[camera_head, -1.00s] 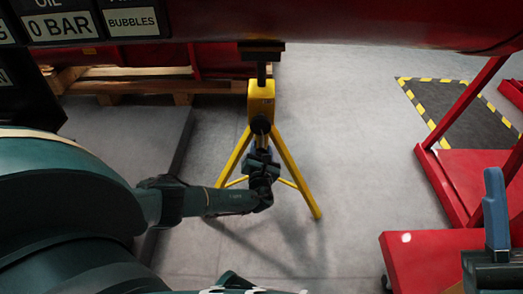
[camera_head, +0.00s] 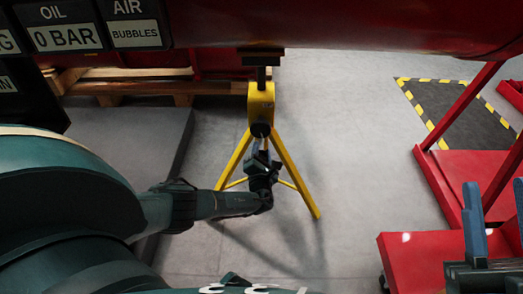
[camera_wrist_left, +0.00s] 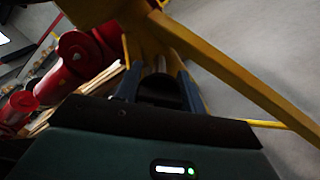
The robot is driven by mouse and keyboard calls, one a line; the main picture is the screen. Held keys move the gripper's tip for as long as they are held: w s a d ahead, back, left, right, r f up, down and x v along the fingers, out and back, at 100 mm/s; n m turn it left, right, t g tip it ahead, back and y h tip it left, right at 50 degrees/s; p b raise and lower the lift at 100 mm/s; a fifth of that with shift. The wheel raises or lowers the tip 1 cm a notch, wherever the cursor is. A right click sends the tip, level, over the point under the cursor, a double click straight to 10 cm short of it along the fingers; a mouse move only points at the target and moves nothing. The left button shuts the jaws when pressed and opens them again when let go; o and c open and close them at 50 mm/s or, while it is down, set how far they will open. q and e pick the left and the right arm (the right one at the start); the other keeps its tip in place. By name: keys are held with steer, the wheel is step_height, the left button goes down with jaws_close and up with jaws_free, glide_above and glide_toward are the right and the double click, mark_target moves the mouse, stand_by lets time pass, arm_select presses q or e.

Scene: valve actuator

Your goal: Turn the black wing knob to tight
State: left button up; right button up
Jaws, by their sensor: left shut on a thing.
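The black wing knob (camera_head: 261,130) sits on the front of the yellow stand (camera_head: 261,101), below the red pipe. My left gripper (camera_head: 260,147) reaches up to it from below and is shut on it. In the left wrist view, the dark knob (camera_wrist_left: 160,91) lies between the two blue fingers of my left gripper (camera_wrist_left: 157,80). The fingers hide part of it, and its turn angle is hard to read. My right gripper (camera_head: 497,208) shows at the lower right edge with its blue fingers apart and nothing seen between them.
The stand's yellow legs (camera_head: 294,177) spread on both sides of my left gripper. A large red pipe (camera_head: 350,27) crosses above. A wooden pallet (camera_head: 130,87) lies behind at left, and a red cart (camera_head: 415,258) stands at right. Grey floor (camera_head: 355,150) is clear between.

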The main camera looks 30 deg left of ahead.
arm_select(q)
steer(key=m, duration=0.3)
steer(key=shift+p, duration=0.35)
steer(key=m, duration=0.3)
steer(key=shift+d+f+m+p, duration=0.1)
steer(key=shift+m+p, duration=0.25)
steer(key=shift+m, duration=0.65)
arm_select(e)
step_height(320, 180, down, 3)
steer(key=m+h, duration=0.2)
steer(key=shift+r+m+h, duration=0.2)
steer(key=shift+m+h, duration=0.1)
arm_select(q)
steer(key=shift+f+m, duration=0.1)
steer(key=shift+m, duration=0.2)
arm_select(e)
steer(key=shift+a, duration=0.1)
arm_select(q)
steer(key=o, duration=1)
